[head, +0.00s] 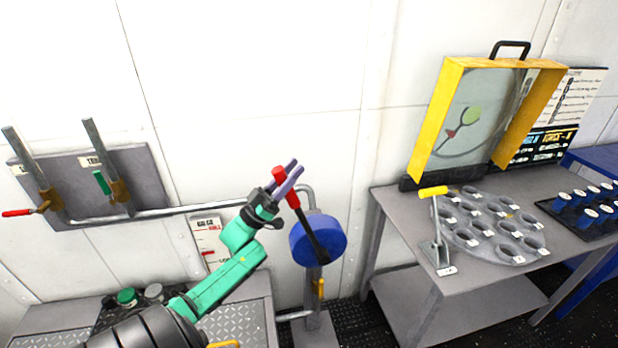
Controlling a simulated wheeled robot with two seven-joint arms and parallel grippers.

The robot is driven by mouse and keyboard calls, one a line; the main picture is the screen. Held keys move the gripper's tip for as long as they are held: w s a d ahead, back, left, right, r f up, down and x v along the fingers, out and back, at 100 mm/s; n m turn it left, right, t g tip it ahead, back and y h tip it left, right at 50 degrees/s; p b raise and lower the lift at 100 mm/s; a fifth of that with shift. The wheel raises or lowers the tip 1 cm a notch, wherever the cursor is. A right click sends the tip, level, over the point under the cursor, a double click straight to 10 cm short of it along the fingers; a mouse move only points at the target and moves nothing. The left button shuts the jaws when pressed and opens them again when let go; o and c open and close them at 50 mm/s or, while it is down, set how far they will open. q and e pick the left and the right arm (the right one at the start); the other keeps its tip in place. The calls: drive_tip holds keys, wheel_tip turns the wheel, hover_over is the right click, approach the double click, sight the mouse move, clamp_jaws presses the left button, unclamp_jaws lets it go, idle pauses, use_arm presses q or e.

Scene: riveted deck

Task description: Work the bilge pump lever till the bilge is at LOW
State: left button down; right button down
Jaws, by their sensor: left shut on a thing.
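My left gripper (286,177), with purple fingers, is shut on the red grip. The bilge gauge (203,228) is a white card on the wall behind my left arm, with a red mark at its top and LOW at its bottom. A small red pointer (208,253) shows low on the card, a little above LOW. My right gripper is out of view.
A grey panel with pipes and valves (140,172) is on the left wall. At right, a grey table (395,205) bears an open yellow case (441,105), a round tray with holes and a yellow-handled lever (434,225). A low plated bench (240,325) lies below my left arm.

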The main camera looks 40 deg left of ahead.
use_arm(q)
drive_tip(key=shift+s+a+f+n+t+b, duration=0.15)
drive_tip(key=shift+s+a+t, duration=0.1)
drive_tip(key=shift+s+a, duration=0.15)
drive_tip(key=shift+s+a+f+n+t+b, duration=0.15)
drive_tip(key=shift+s+a+t, duration=0.1)
drive_tip(key=shift+s, duration=0.25)
drive_tip(key=c, duration=0.5)
unclamp_jaws()
drive_tip(key=b+v, duration=0.5)
drive_tip(key=v, duration=0.9)
drive_tip(key=shift+s+f, duration=0.2)
drive_tip(key=shift+s, duration=0.1)
